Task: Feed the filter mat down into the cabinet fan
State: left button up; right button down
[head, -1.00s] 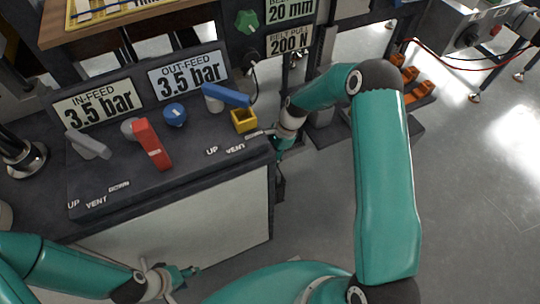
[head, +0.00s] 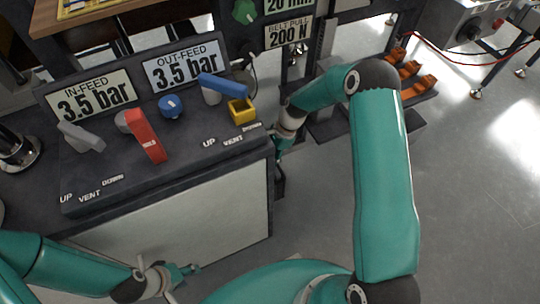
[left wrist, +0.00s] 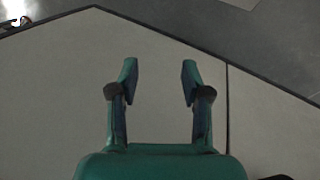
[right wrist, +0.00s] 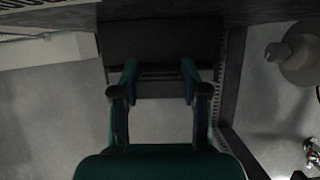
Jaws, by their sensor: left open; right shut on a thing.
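My right gripper (head: 284,150) is beside the right side of the dark console (head: 190,178), low and partly hidden by its own wrist. In the right wrist view its fingers (right wrist: 159,82) are apart, shut on a dark rectangular piece (right wrist: 160,42) that looks like the filter mat. A slatted grey strip (right wrist: 160,76) shows between the fingertips; I cannot tell whether it is part of the cabinet fan. The mat and fan cannot be made out in the head view. My left gripper (head: 190,269) is open and empty in front of the console's pale panel (head: 190,225); it also shows in the left wrist view (left wrist: 160,80).
The console top carries a red lever (head: 146,136), a grey lever (head: 82,138), a blue knob (head: 170,106), a blue lever (head: 224,88) and a yellow block (head: 242,111). Orange parts (head: 408,70) stand on a rack behind. Floor at the right (head: 470,180) is clear.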

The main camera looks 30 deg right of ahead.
jog(key=shift+f, duration=0.1)
jog(key=c, duration=0.5)
grip_release()
notch_tip(320, 180, up, 16)
jog(key=p, duration=1.1)
jog(key=shift+r, duration=0.2)
